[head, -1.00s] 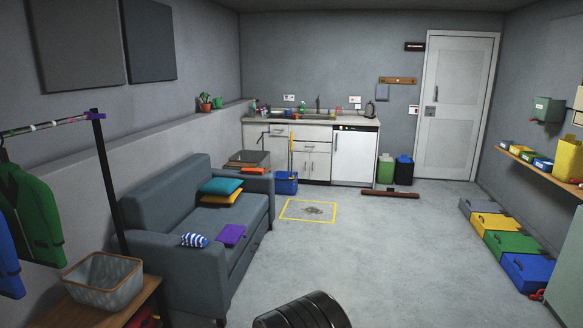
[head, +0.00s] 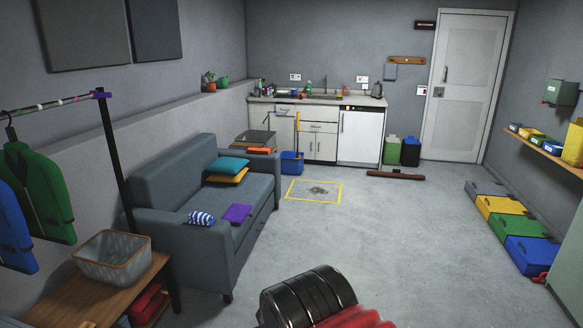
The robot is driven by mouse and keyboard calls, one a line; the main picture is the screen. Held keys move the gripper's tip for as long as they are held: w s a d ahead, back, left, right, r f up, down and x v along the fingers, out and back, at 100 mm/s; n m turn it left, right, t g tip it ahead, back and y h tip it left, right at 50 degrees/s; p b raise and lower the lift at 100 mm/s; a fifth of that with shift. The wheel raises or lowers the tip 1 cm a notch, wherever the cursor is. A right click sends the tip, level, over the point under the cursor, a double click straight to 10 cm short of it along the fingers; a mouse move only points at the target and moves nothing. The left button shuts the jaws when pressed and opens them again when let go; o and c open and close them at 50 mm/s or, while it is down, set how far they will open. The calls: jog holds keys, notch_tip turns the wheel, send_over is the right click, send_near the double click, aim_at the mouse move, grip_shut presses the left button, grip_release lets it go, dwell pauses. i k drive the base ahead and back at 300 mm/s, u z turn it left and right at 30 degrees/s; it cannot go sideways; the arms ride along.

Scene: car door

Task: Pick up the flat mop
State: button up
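A yellow upright handle (head: 297,135) stands at a blue bucket (head: 291,163) in front of the kitchen cabinets, in the middle distance. It looks like the mop's handle; a mop head cannot be made out, and the handle's lower end is hidden by the bucket. A dark and red part of my arm shows at the bottom edge, far from the bucket. My gripper is not in view, so I cannot see its fingers or anything in them.
A yellow floor outline (head: 314,191) surrounds a dark stain before the bucket. A grey sofa (head: 180,245) stands left. A brown bar (head: 395,175) lies near the bins. Coloured boxes (head: 495,205) line the right wall. The central floor is clear.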

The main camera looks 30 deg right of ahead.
aim_at(298, 157)
jog(key=z, duration=0.45)
jog(key=i, duration=1.45)
jog(key=z, duration=0.7)
jog(key=i, duration=0.75)
jog(key=z, duration=0.4)
jog(key=i, duration=1.45)
jog(key=z, duration=0.25)
jog(key=i, duration=1.5)
jog(key=z, duration=0.05)
